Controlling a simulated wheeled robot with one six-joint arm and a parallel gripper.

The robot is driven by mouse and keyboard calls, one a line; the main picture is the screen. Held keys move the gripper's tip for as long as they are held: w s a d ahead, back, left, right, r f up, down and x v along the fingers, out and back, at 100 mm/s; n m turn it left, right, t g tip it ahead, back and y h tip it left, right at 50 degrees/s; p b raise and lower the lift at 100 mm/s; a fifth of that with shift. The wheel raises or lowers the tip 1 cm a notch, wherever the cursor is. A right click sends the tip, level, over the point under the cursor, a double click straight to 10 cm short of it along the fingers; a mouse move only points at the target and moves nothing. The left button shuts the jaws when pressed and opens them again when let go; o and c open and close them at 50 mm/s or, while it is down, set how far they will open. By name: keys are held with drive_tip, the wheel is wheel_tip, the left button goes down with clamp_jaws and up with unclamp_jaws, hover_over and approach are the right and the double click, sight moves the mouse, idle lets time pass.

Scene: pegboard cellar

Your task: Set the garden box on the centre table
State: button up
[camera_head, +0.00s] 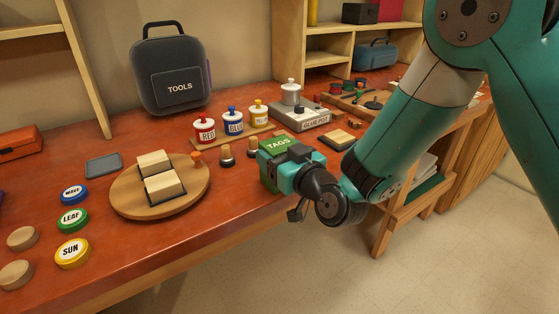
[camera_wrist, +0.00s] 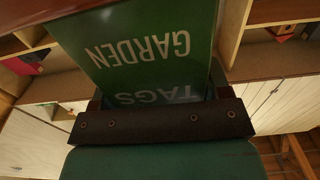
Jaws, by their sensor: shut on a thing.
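The garden box is a green box (camera_head: 278,143) at the front edge of the red-brown workbench (camera_head: 150,255); "TAGS" shows on its top. In the wrist view the green box (camera_wrist: 150,50) fills the top middle, with "GARDEN" and "TAGS" upside down. My gripper (camera_head: 283,172) is shut on the box from its front side and covers much of it. The box's underside is hidden, so I cannot tell whether it touches the bench. No surface is marked as the centre table.
A round wooden board (camera_head: 125,195) with two pale blocks lies to the left. Red, blue and yellow pots (camera_head: 232,122) and a glue pot (camera_head: 303,116) stand behind the box. A black tool case (camera_head: 170,75) stands at the back. Open floor (camera_head: 410,250) lies at front right.

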drive_tip(key=shift+f, duration=0.1)
drive_tip(key=o, duration=1)
drive_tip(key=shift+o, duration=0.2)
